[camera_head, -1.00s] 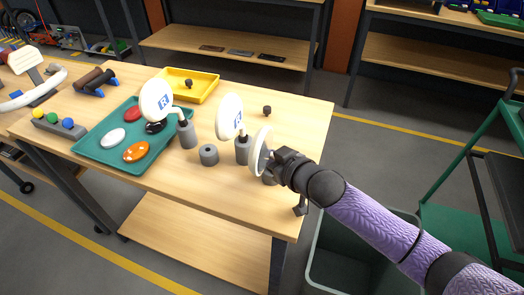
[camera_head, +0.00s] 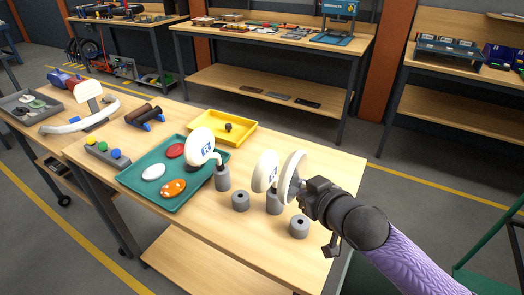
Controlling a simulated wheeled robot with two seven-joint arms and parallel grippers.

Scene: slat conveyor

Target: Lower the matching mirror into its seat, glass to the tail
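My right gripper (camera_head: 308,197) comes in from the right and holds a round white mirror (camera_head: 291,178), seen nearly edge-on, above the table. Its fingers are largely hidden, and the mirror's stem cannot be made out. A grey round seat (camera_head: 299,227) with an open hole stands below the gripper, apart from it. A second open grey seat (camera_head: 240,201) stands further left. A white mirror marked R (camera_head: 201,140) stands in a grey seat (camera_head: 222,178). Another mirror marked R (camera_head: 262,172) stands at a grey seat (camera_head: 274,204), close beside the held mirror. My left gripper is out of view.
A green tray (camera_head: 132,180) holds oval white, red and orange pieces. A yellow tray (camera_head: 245,133) with a black knob (camera_head: 228,127) lies behind the mirrors. A grey block with coloured balls (camera_head: 103,151), dark grips (camera_head: 145,117) and a white handlebar (camera_head: 80,117) are at left.

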